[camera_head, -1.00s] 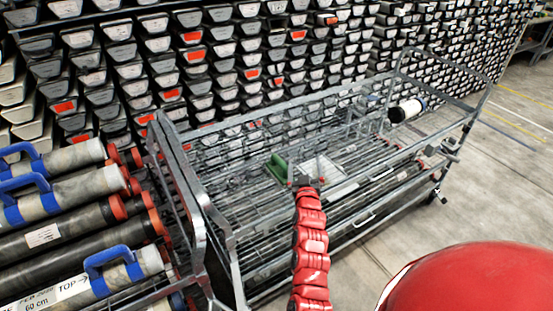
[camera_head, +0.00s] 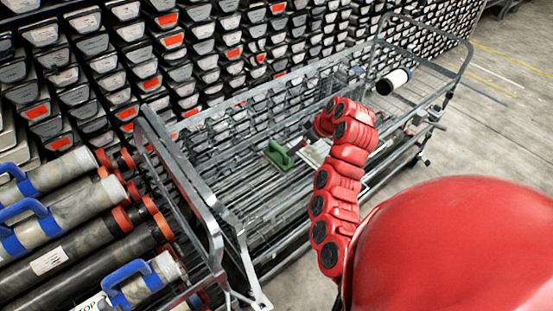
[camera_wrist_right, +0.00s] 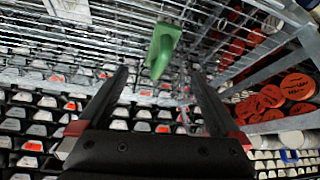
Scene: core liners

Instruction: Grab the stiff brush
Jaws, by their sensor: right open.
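The stiff brush seems to be the green object (camera_head: 278,155) lying in the wire cart (camera_head: 240,205) in the head view. It also shows in the right wrist view (camera_wrist_right: 163,48), upper middle, with a green block-like body. My right gripper (camera_wrist_right: 160,78) is open, its two dark fingers spread either side of the brush's line of sight, with nothing between them. The brush appears beyond the fingertips, apart from them. My left gripper is not in view.
Core tubes with blue handles and red caps (camera_head: 70,205) lie at the left. A white paper or sheet (camera_head: 318,152) is beside the brush. A black and white cylinder (camera_head: 393,82) is at the cart's far end. Racked trays fill the back wall. Floor at right is clear.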

